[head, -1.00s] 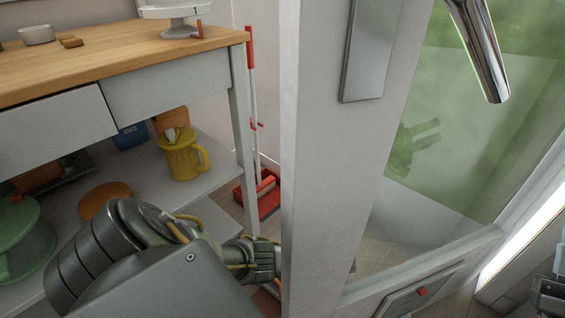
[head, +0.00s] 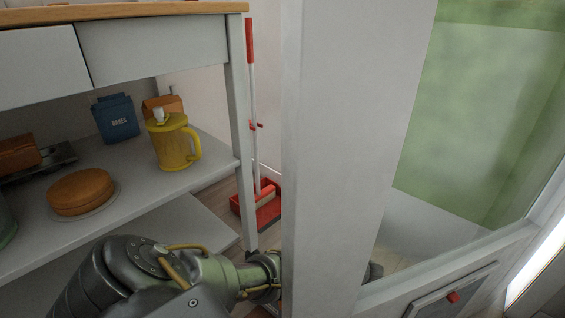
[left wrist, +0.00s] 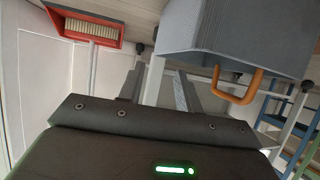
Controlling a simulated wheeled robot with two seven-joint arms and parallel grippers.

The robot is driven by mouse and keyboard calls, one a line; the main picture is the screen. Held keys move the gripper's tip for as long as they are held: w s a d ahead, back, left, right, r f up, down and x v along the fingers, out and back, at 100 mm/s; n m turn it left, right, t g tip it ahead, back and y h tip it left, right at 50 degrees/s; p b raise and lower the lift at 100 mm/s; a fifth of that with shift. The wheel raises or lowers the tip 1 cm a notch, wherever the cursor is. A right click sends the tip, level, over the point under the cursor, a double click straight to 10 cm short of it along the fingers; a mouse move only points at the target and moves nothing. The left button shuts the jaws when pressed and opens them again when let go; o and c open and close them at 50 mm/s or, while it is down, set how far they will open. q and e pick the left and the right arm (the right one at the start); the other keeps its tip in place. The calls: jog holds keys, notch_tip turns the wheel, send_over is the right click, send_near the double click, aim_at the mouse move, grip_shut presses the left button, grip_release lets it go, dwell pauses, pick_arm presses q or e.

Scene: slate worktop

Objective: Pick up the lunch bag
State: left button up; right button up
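A grey box-shaped bag with an orange handle (left wrist: 240,35), which looks like the lunch bag, is at the upper right of the left wrist view. My left gripper (left wrist: 160,70) points towards that side, its two fingers apart with no object visibly held between them. The bag is beyond the fingertips and to their right; I cannot tell the exact gap. In the head view my left arm comes in at the bottom, and its hand is hidden behind a white upright. A small dark shape right of the upright is unclear. My right gripper is not in view.
The white upright (head: 325,150) stands close in front. At left, a shelf (head: 125,212) holds a yellow jug (head: 174,143), a blue packet (head: 115,118) and an orange-brown round item (head: 81,191). A red dustpan (head: 268,212) with broom is behind. A red-knobbed panel (head: 440,298) is lower right.

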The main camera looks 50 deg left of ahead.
pick_arm(q)
jog(key=x, duration=0.2)
jog(key=b+x, duration=0.1)
jog(key=x, duration=0.3)
jog(key=shift+s+f+b, duration=0.25)
jog(key=shift+f+b, duration=0.15)
jog(key=shift+f, duration=0.1)
jog(key=shift+s+a, duration=0.1)
jog(key=shift+a, duration=0.25)
grip_shut()
dwell(0.8)
